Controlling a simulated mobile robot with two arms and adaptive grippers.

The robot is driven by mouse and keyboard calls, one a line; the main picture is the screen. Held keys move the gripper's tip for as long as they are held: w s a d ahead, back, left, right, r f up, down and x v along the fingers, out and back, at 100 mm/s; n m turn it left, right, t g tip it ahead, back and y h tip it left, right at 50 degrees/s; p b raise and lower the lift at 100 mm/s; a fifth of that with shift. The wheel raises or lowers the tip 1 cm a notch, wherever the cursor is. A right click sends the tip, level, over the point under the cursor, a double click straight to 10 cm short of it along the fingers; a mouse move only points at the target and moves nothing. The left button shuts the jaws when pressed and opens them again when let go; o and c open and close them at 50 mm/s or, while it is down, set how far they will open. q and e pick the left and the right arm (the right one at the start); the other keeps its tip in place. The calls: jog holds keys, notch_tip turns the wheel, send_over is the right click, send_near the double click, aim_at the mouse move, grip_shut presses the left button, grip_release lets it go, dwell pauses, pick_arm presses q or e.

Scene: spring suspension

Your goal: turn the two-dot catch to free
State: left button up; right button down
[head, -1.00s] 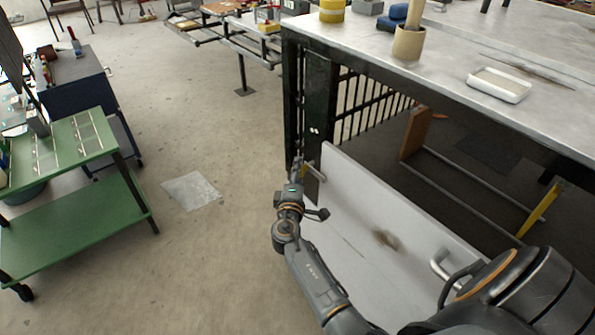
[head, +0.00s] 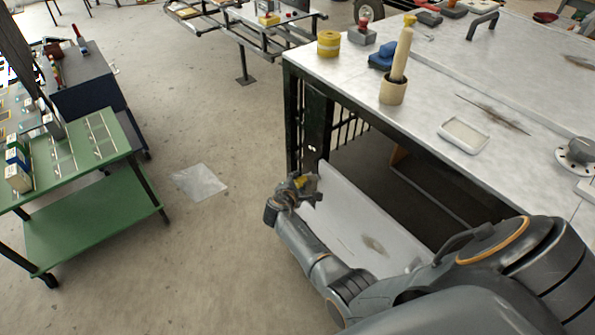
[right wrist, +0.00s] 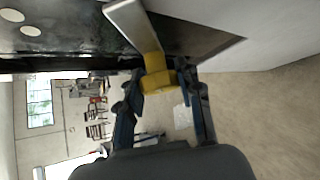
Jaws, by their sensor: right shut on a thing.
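The two-dot catch is on the dark post of the workbench, where two white dots (head: 312,148) show; they also show at the upper left of the right wrist view (right wrist: 22,22). Its yellow handle (right wrist: 153,67) sits on a pale metal bar (right wrist: 127,22). My right gripper (head: 306,183) is at the catch, beside the top edge of the white panel (head: 350,215). In the right wrist view its fingers (right wrist: 162,82) are shut on the yellow handle. In the head view the gripper hides most of the catch. My left gripper is not in view.
The workbench top (head: 440,80) holds a yellow roll (head: 329,43), a cup with a wooden tool (head: 393,90) and a white tray (head: 464,134). A green cart (head: 85,220) stands at the left. The floor between cart and bench is mostly clear.

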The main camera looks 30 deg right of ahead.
jog(key=shift+r+n+g+p, duration=0.2)
jog(key=shift+n+g+p, duration=0.4)
jog(key=shift+g+p, duration=0.45)
jog(key=shift+f+n+g, duration=0.15)
jog(key=shift+n+g, duration=0.25)
jog(key=shift+g, duration=0.35)
jog(key=shift+f+n+g+y+b, duration=0.25)
jog(key=shift+n+g+b, duration=0.25)
jog(key=shift+g+b, duration=0.4)
pick_arm(q)
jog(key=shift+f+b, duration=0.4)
jog(key=shift+b, duration=0.65)
pick_arm(e)
jog(key=shift+r+n+g, duration=0.15)
jog(key=shift+n+g, duration=0.45)
jog(key=shift+g, duration=0.5)
jog(key=c, duration=0.9)
grip_release()
jog(key=shift+o, duration=0.2)
